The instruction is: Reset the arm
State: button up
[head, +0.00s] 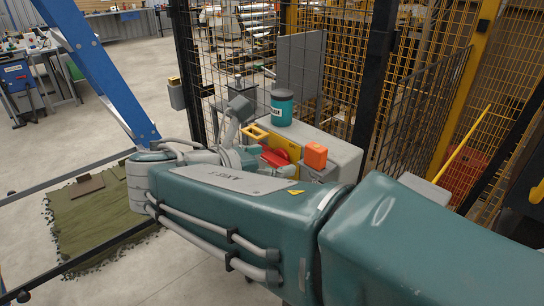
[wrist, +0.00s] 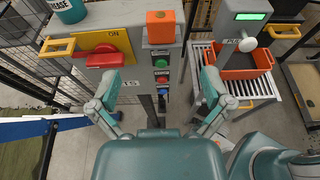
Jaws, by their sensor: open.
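My teal arm (head: 230,205) reaches across the head view from the lower right, bends at the left and folds back toward a grey control cabinet. In the wrist view my gripper (wrist: 160,82) is open, its two fingers wide apart with nothing between them. The fingers point at the cabinet's front, where a green button (wrist: 162,80) and a red button (wrist: 162,63) show. A red rotary handle (wrist: 108,58) on a yellow plate is left of them. In the head view the gripper is partly hidden by my arm and hard to make out.
A teal grease tub (head: 281,107) and an orange box (head: 315,155) stand on the cabinet (head: 340,152). An orange bin (wrist: 245,62) is on rollers at the right. Mesh fencing (head: 240,45) stands behind, and a blue post (head: 100,70) and green turf (head: 95,225) are left.

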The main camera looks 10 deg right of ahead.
jog(key=s+d+f+m+g+y, duration=0.4)
jog(key=s+d+f+m+y, duration=0.15)
jog(key=d+f+m, duration=0.3)
jog(key=s+f+m+y, duration=0.2)
jog(key=s+m+y, duration=0.1)
jog(key=m, duration=0.5)
jog(key=s+d+f+m+t+y, duration=0.1)
jog(key=s+f+m+y, duration=0.2)
jog(key=s+m, duration=0.2)
jog(key=m, duration=0.3)
jog(key=shift+s+f+m, duration=0.25)
jog(key=shift+m, duration=0.1)
jog(key=shift+d+y, duration=0.1)
jog(key=shift+y, duration=0.15)
